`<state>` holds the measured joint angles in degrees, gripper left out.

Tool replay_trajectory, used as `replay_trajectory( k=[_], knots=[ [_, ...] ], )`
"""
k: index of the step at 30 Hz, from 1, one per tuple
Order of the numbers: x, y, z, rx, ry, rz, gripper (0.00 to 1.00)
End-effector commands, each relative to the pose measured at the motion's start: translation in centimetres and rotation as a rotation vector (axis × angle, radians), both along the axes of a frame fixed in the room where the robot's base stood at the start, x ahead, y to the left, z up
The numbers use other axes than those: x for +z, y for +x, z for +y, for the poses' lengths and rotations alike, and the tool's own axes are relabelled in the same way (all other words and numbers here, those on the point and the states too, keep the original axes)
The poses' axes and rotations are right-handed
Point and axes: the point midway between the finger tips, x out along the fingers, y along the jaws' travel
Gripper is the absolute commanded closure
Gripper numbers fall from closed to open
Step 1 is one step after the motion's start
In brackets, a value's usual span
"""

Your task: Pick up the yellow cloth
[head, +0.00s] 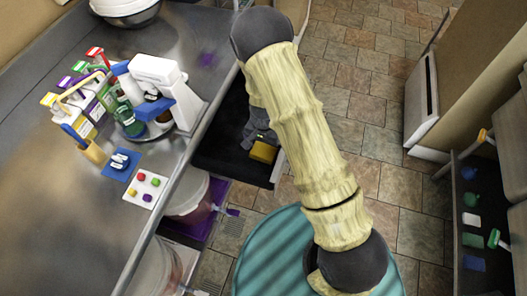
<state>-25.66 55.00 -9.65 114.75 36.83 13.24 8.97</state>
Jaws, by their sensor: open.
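A small yellow item (263,152), which looks like the yellow cloth, lies low in a dark open space beside the steel counter, near the picture's middle. Folds are too small to make out. A crumpled grey-blue item (254,128) lies just above and behind it in the picture. My arm crosses the view just right of both and hides part of that area. My gripper does not show, so its place relative to the yellow item cannot be told.
The steel counter (60,215) fills the left, holding a white-and-blue stand mixer (165,90), bottles and cartons. A translucent bucket (187,199) stands below its edge. A teal round surface (265,255) is at the bottom. A dark shelf (478,225) stands right; tiled floor (375,80) between is clear.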

Motion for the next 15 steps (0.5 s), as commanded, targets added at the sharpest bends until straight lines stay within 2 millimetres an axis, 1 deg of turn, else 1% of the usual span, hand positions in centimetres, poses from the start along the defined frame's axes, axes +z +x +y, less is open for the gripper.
replay_trajectory(
  k=[3, 6, 15],
  knots=[
    [-1.7, 0.0, -0.1, -0.001, 0.0, 0.002, 0.0],
    [-2.5, 0.0, 0.0, 0.0, 0.0, 0.0, 0.0],
    [-2.6, 0.0, 0.0, 0.0, 0.001, 0.0, 0.0]
  ],
)
